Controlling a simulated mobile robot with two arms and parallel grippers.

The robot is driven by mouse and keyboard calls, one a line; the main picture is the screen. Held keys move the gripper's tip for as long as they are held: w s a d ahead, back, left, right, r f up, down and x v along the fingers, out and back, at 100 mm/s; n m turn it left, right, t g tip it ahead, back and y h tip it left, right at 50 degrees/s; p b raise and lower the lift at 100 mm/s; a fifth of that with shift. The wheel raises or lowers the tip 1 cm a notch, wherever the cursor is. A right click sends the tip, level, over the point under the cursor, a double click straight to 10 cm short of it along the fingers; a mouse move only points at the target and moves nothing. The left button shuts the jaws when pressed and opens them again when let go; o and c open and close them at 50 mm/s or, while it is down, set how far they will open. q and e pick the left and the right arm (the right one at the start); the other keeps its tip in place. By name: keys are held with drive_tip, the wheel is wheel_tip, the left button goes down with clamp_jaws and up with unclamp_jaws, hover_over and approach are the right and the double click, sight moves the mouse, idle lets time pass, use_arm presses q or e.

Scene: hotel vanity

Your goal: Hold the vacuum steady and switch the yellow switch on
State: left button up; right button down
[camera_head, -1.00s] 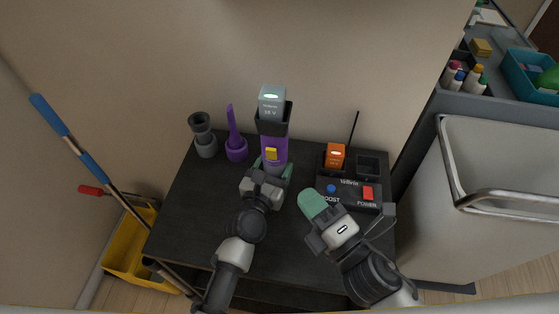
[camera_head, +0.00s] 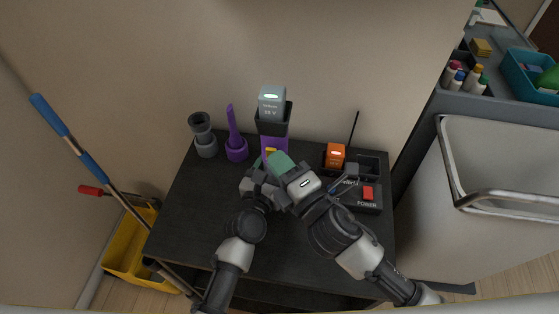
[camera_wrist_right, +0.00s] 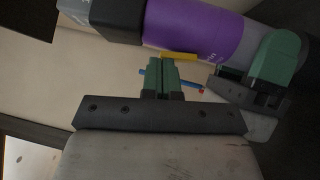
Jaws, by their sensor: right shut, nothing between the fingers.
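The vacuum (camera_head: 274,144) stands upright near the back of the dark cart top, with a purple body and a grey battery (camera_head: 271,100) on top. It also shows across the top of the right wrist view (camera_wrist_right: 195,27). My left gripper (camera_wrist_right: 274,58) is closed around its lower grey part; my right gripper partly hides this in the head view. The yellow switch (camera_wrist_right: 178,56) is on the vacuum's front and barely shows in the head view (camera_head: 270,150). My right gripper (camera_head: 278,160) is shut and empty, its green fingertips (camera_wrist_right: 161,62) right by the switch; contact is unclear.
A black dock (camera_head: 368,205) with a red POWER button and an orange battery (camera_head: 335,155) is to the right. A purple nozzle (camera_head: 236,150) and a grey attachment (camera_head: 204,138) stand left. The cart top's (camera_head: 185,225) front left is clear.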

drive_tip(key=shift+w+r, duration=0.2)
drive_tip(key=shift+w, duration=0.2)
drive_tip(key=shift+d, duration=0.1)
use_arm(q)
drive_tip(key=shift+f, duration=0.1)
use_arm(e)
drive_tip(key=r+v, duration=0.2)
drive_tip(key=v, duration=0.7)
drive_tip(key=shift+s+d+r, duration=0.15)
drive_tip(key=shift+s+d, duration=0.1)
drive_tip(key=shift+s, duration=0.2)
use_arm(q)
drive_tip(key=o, duration=1.3)
